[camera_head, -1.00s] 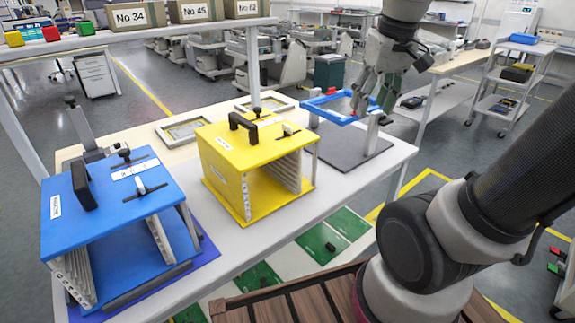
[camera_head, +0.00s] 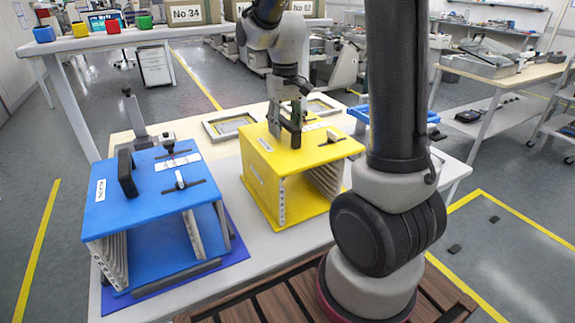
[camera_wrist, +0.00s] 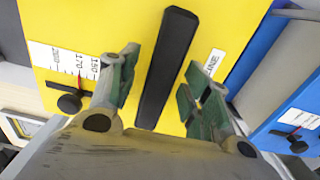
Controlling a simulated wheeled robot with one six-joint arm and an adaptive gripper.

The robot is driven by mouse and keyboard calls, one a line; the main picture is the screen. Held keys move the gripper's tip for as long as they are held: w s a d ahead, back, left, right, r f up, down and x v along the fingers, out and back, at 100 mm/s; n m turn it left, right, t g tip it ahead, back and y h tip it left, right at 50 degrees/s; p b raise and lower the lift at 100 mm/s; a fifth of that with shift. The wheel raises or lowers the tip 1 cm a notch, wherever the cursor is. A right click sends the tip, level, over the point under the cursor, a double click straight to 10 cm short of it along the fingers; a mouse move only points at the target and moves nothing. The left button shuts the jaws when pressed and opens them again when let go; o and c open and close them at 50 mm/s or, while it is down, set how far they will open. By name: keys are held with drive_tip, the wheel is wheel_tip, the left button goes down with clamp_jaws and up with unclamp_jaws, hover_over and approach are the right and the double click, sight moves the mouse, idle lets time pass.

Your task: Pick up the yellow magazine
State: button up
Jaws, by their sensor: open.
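The yellow magazine (camera_head: 290,160) stands upright on the white table, right of the blue magazine (camera_head: 150,190). A black bar handle (camera_head: 291,132) runs across its top. My gripper (camera_head: 287,112) is directly above the top of the yellow magazine, at the handle. In the wrist view, the black handle (camera_wrist: 168,65) lies between the two green-padded fingers of my gripper (camera_wrist: 158,85), with a gap on each side. The fingers are open and hold nothing. The wrist view also shows the yellow top (camera_wrist: 115,22) with a scale label and a black knob.
The blue magazine stands close on the left. A flat grey frame (camera_head: 228,125) lies behind the yellow magazine. A blue frame (camera_head: 361,113) is to the right, partly hidden by my arm. A shelf with boxes (camera_head: 185,12) is at the back.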

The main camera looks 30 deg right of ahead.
drive_tip(key=shift+f, duration=0.3)
drive_tip(key=shift+d, duration=0.1)
clamp_jaws()
drive_tip(key=shift+r, duration=0.2)
drive_tip(key=shift+r, duration=0.3)
wheel_tip(320, 180, up, 9)
drive_tip(key=shift+r, duration=0.15)
idle(0.4)
